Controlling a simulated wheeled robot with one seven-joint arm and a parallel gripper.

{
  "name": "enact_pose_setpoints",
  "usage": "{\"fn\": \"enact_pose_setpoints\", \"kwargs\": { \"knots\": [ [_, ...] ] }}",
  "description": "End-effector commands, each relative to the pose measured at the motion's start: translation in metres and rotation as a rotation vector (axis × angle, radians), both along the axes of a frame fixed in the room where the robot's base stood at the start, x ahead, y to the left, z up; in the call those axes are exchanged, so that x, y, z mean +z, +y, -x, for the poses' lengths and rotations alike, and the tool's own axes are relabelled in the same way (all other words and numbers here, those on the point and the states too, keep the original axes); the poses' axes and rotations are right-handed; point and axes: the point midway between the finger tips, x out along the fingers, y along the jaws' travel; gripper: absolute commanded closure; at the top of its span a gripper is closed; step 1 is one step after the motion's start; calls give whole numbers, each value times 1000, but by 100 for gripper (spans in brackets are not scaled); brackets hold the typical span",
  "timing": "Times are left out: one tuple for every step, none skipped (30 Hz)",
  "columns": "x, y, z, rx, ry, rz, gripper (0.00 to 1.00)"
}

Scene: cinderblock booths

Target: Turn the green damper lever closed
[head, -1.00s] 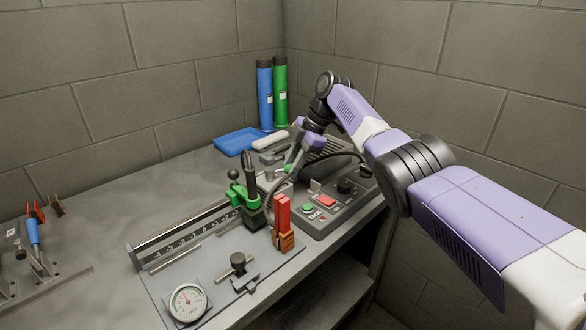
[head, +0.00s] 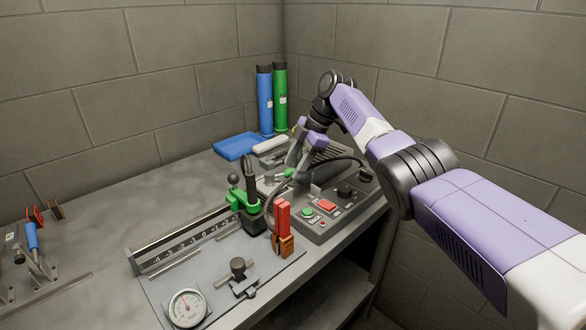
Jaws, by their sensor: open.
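A small green part (head: 287,172), which looks like the damper lever, shows low beside my gripper at the back of the bench. Its full shape and its angle are hard to tell because it is small and partly covered. My gripper (head: 294,170) points down over this spot with its fingers apart. The green part is close to the fingers; I cannot tell whether they touch it. A larger green clamp-like piece (head: 238,200) stands nearer, on the end of a scaled rail.
A red-handled orange latch (head: 283,228), a dial gauge (head: 187,308) and a dark cable are nearby. Blue and green cylinders (head: 265,98) stand behind.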

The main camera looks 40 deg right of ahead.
Motion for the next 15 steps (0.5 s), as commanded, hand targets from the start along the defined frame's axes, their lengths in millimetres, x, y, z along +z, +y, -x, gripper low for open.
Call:
{"fn": "enact_pose_setpoints", "kwargs": {
  "knots": [
    [9,-4,2,-2,-4,2,51],
    [13,-5,4,-2,-3,2,51],
    [20,-7,6,-1,-4,2,51],
    [25,-8,7,0,-4,3,51],
    [29,-10,9,0,-4,3,51],
    [34,-12,11,0,-3,2,51],
    [38,-13,12,0,-3,2,51],
    [42,-14,13,0,-3,2,51],
    [46,-15,15,0,-3,2,51],
    [49,-16,16,0,-3,2,51],
    [51,-17,17,0,-2,2,51],
    [54,-18,17,0,-2,2,51],
    [55,-18,18,0,-2,2,51],
    [56,-19,18,0,-1,1,51],
    [57,-19,19,0,-1,1,51]
  ]
}}
